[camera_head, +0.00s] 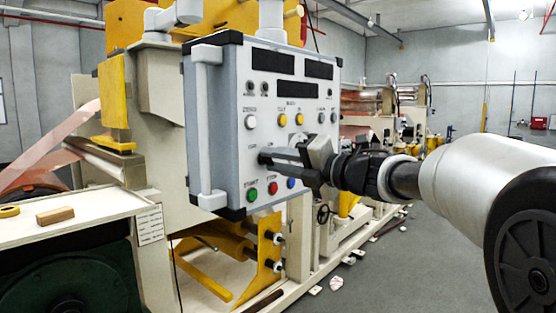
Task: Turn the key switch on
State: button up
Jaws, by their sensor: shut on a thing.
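I cannot tell which way the key points. Below the fingers are a green button (252,195), a red button (273,188) and a blue button (291,183). Above them are a white button (250,122) and two yellow buttons (282,120).
A grey handle (207,130) runs down the panel's left side. A pale bench (90,222) at lower left holds a wooden block (55,215) and a yellow tape roll (9,211). Machinery with copper foil (60,145) stands behind. The floor (400,265) at right is mostly clear.

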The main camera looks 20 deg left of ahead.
jog(key=m+p, duration=0.8)
jog(key=m, duration=0.2)
jog(key=shift+m+p, duration=0.3)
jog(key=shift+p, duration=0.1)
jog(key=shift+f+m+p, duration=0.1)
jog(key=shift+m+p, duration=0.25)
jog(key=shift+m, duration=0.15)
jog(key=o, duration=1.1)
jog(key=shift+c, duration=0.2)
jog(key=shift+d, duration=0.1)
